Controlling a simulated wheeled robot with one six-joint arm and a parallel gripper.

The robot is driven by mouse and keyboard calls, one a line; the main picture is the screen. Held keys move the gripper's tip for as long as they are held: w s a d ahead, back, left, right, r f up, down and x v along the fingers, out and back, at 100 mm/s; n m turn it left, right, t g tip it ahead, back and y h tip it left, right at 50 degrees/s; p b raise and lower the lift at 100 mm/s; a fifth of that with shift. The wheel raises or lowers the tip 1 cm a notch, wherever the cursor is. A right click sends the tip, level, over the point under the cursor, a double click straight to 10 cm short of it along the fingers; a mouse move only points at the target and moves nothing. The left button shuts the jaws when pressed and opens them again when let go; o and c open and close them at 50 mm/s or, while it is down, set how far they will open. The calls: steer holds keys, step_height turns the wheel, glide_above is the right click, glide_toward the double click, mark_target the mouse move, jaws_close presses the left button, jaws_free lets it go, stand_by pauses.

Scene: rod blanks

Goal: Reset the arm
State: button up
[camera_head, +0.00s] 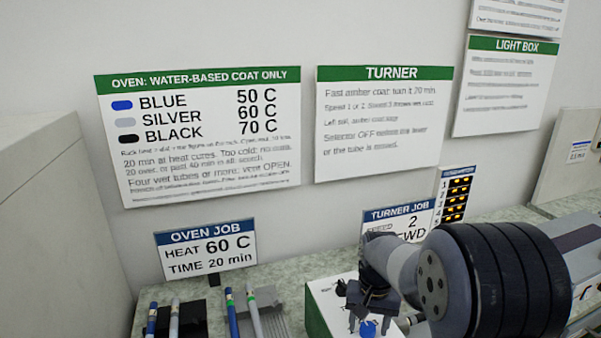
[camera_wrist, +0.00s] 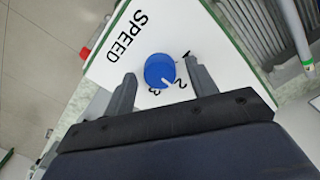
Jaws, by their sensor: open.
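My gripper (camera_head: 369,318) hangs at the lower right in the head view, over a white panel (camera_head: 328,292) with a green side. In the wrist view my gripper (camera_wrist: 160,72) is open, one finger on each side of a blue knob (camera_wrist: 158,68). I cannot tell whether the fingers touch the knob. The knob also shows below the gripper in the head view (camera_head: 368,329). The panel around it reads SPEED, with 1, 2 and 3. The knob's white mark points toward the 2, slightly to its 3 side. My dark arm covers part of the bench.
Blue and silver tubes (camera_head: 231,312) lie on dark and grey racks at the lower left. An OVEN JOB card (camera_head: 206,249) and a TURNER JOB card (camera_head: 399,220) stand behind. An indicator strip (camera_head: 455,195) stands right of them. Signs hang on the wall.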

steer(key=m, duration=0.8)
steer(key=shift+m+p, duration=0.3)
steer(key=shift+m, duration=0.1)
step_height(320, 180, up, 11)
steer(key=b, duration=0.1)
steer(key=shift+f, duration=0.2)
steer(key=shift+s+b, duration=0.1)
steer(key=shift+b, duration=0.35)
